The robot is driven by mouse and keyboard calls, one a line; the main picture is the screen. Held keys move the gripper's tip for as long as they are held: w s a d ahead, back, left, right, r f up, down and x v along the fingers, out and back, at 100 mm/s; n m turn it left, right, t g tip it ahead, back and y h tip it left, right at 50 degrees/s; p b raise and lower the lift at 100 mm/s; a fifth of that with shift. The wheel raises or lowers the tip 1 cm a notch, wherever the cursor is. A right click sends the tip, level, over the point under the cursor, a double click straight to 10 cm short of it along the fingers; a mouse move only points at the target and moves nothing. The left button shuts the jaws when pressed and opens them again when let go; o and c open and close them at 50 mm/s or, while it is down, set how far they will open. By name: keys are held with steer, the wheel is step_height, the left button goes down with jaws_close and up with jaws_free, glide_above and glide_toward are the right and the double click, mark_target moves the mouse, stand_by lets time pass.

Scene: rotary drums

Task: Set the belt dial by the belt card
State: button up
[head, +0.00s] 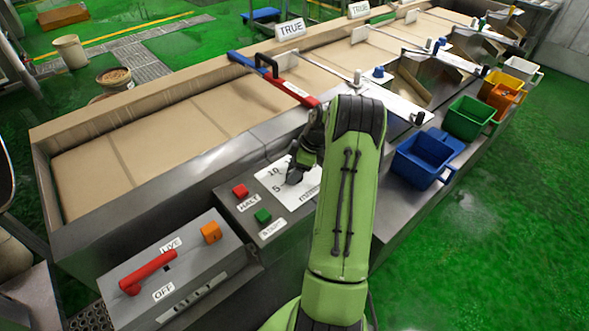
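The belt dial's white plate (272,180) lies on the grey control panel, with the numbers 10 and 5 legible at its left. Lettering at its lower right is too small to read. A dark shape, which may be the dial's knob or my fingertips, covers the plate's middle. My gripper (300,165) is over the dial, pointing down, partly hidden by my green arm. I cannot tell whether its fingers are open or touching the knob. The right part of the plate is behind my arm. I cannot make out a card that is clearly the belt card.
Left of the dial are a red HALT button (240,190) and a green START button (263,215). A red lever (148,272) sits between LIVE and OFF, near an orange block (210,232). The tan belt (150,150) runs behind. Blue (420,165) and green (470,118) bins hang at right.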

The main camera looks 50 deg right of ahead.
steer(key=c, duration=0.7)
steer(key=shift+m, duration=0.3)
steer(key=shift+c, duration=0.2)
steer(key=m+h+b, duration=0.1)
steer(key=m+b, duration=0.2)
steer(key=m, duration=0.1)
steer(key=shift+f+t+h+b, duration=0.1)
steer(key=shift+t+h+b, duration=0.3)
steer(key=m+h+b, duration=0.1)
steer(key=m, duration=0.2)
steer(key=m+h+b, duration=0.1)
steer(key=m, duration=0.1)
steer(key=shift+w+m+b, duration=0.1)
steer(key=shift+m+b, duration=0.3)
steer(key=m+h, duration=0.1)
steer(key=m, duration=0.2)
steer(key=m+g+h+b, duration=0.1)
steer(key=m, duration=0.2)
steer(key=shift+b, duration=0.3)
steer(key=m, duration=0.2)
steer(key=m+g+h, duration=0.1)
steer(key=m, duration=0.1)
steer(key=shift+m+g, duration=0.3)
steer(key=shift+m+g+h, duration=0.3)
steer(key=shift+m+g, duration=0.2)
steer(key=shift+m, duration=0.9)
steer(key=shift+r, duration=0.2)
